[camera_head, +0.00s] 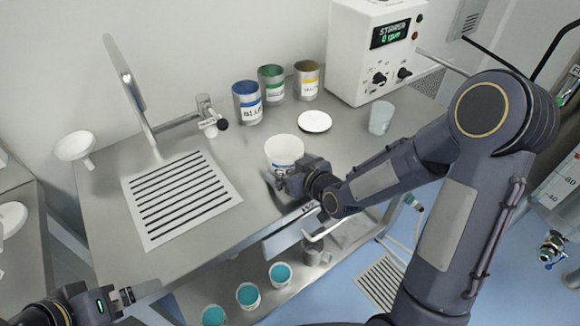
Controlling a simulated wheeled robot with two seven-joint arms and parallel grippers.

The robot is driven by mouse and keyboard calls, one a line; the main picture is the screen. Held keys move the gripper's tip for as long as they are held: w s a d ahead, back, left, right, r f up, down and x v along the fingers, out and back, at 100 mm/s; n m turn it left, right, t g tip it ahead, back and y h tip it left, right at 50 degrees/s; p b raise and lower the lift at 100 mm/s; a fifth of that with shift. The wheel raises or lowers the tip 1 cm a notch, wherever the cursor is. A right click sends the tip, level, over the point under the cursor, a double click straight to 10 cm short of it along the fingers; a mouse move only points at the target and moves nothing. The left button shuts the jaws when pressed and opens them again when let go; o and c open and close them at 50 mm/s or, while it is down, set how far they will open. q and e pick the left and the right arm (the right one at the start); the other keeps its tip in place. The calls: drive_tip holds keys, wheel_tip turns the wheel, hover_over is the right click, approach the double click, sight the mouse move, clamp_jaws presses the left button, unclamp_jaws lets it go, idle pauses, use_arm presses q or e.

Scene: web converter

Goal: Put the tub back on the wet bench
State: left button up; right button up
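A white tub (284,146) with a printed label is near the front edge of the steel wet bench (222,241), right of the slotted drain plate. My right gripper (279,180) is at the tub's lower front side, its arm coming in from the right. The gripper covers the tub's base, so I cannot tell whether the tub rests on the bench or is held just above it. The fingers' closure is unclear. My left gripper (134,293) is at the bottom left, in front of the bench and apart from the tub; its opening is unclear.
Blue (247,103), green (271,84) and yellow (306,80) labelled cans stand at the back. A white lid (314,121), a clear beaker (381,117) and a stirrer box (370,50) are to the right. Teal-filled tubs (248,295) sit below.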

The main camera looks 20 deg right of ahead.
drive_tip(key=shift+r+p, duration=0.3)
drive_tip(key=shift+p, duration=0.15)
drive_tip(key=s+d+r+m+g+h, duration=0.1)
drive_tip(key=s+d+r+m+g, duration=0.2)
drive_tip(key=s, duration=0.5)
drive_tip(key=s+d+r+h, duration=0.2)
drive_tip(key=s+d+r, duration=0.1)
drive_tip(key=s+d, duration=0.4)
drive_tip(key=s+a+r+m+g+y, duration=0.2)
drive_tip(key=s+a+g, duration=0.2)
drive_tip(key=s, duration=0.8)
drive_tip(key=shift+s+m+b, duration=0.3)
drive_tip(key=shift+s+m, duration=0.1)
drive_tip(key=shift+a, duration=0.1)
